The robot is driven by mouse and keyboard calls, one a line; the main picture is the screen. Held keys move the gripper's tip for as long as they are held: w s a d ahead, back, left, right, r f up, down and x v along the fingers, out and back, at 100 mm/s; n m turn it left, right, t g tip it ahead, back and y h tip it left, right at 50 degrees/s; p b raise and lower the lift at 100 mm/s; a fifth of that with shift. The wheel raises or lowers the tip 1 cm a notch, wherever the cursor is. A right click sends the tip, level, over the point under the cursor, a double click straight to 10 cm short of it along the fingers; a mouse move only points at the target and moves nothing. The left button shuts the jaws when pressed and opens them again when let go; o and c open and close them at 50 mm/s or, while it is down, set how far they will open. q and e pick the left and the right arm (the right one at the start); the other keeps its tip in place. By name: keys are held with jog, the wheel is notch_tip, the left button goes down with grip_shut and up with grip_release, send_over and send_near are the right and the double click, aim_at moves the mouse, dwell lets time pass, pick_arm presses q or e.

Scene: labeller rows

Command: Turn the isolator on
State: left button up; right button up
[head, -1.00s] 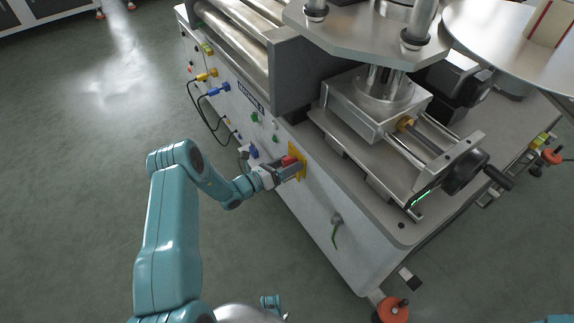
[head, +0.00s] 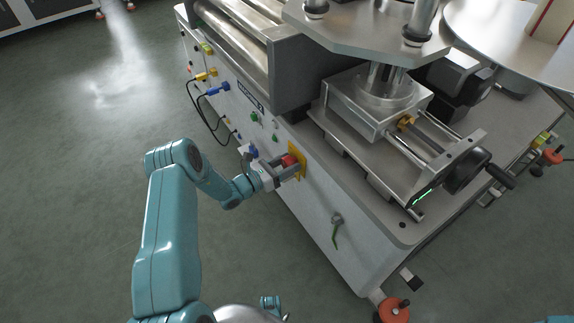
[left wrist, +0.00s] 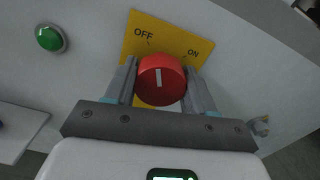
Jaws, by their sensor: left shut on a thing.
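The isolator is a red round knob (head: 289,160) on a yellow plate (head: 302,169) on the machine's pale side panel. In the left wrist view the red knob (left wrist: 160,80) has a white mark, and the yellow plate (left wrist: 163,28) reads OFF at upper left and ON at upper right. The mark points almost straight up in that view, between the two labels and nearer OFF. My left gripper (head: 286,166) is shut on the knob, one finger on each side; it also shows in the left wrist view (left wrist: 160,88). My right gripper is not in view.
A green button (left wrist: 50,38) is left of the plate. Blue and yellow plugs with a black cable loop (head: 207,125) sit further left on the panel. A green-handled valve (head: 336,228) is to the right. Open floor (head: 80,190) lies left of the machine.

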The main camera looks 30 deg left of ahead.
pick_arm(q)
jog(key=m+b, duration=0.1)
jog(key=m, duration=0.6)
jog(key=shift+f+b, duration=0.1)
jog(key=shift+b, duration=0.2)
jog(key=m+b, duration=0.1)
jog(key=m, duration=0.3)
jog(key=shift+s+m, duration=0.1)
jog(key=shift+m, duration=0.2)
jog(key=shift+m+b, duration=0.35)
jog(key=shift+m, duration=0.75)
jog(key=o, duration=1)
jog(key=shift+o, duration=0.2)
jog(key=shift+s+a, duration=0.2)
jog(key=shift+s, duration=0.15)
jog(key=p+v, duration=0.3)
jog(key=v, duration=1.2)
jog(key=shift+s, duration=0.25)
